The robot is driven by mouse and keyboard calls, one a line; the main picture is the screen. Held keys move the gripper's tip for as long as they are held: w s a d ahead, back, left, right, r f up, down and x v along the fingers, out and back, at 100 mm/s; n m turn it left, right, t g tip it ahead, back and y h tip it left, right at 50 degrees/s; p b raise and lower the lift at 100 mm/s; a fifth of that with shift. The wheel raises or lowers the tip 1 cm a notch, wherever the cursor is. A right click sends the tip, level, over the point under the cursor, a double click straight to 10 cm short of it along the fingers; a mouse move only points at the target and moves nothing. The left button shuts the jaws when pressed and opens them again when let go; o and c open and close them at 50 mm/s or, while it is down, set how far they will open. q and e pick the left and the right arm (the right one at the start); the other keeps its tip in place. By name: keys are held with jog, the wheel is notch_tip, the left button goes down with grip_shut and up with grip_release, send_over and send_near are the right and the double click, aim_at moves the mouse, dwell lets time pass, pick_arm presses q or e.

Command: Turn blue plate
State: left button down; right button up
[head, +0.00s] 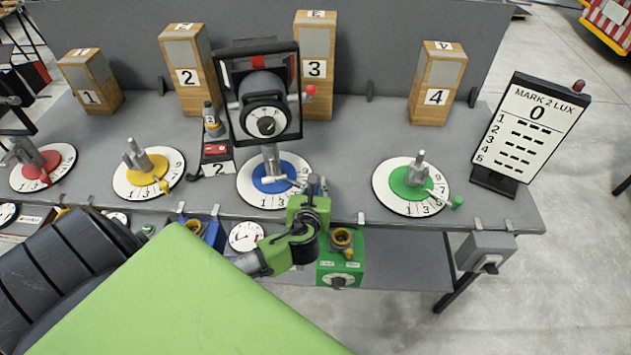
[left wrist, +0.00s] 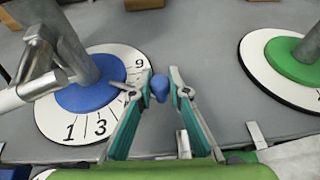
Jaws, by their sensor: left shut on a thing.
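The blue plate (head: 264,185) is the round blue centre of a white numbered dial (head: 247,193) on the grey bench. A grey metal post stands on it. In the left wrist view the blue plate (left wrist: 88,97) is at the left, with 1, 3 and 9 legible on the dial. A small blue knob (left wrist: 159,88) sits at the plate's right side, past the dial's rim. My left gripper (head: 314,184) is at the dial's right edge. Its teal fingers (left wrist: 161,79) are on both sides of the knob, shut on it. My right gripper is not in view.
A yellow dial (head: 147,169) and red dial (head: 47,160) lie left, a green dial (head: 406,177) right. Numbered wooden blocks stand behind. A score board (head: 535,117) stands right. Bench between blue and green dials is clear.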

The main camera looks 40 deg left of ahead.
pick_arm(q)
jog(key=c, duration=1.9)
grip_release()
jog(key=v, duration=1.2)
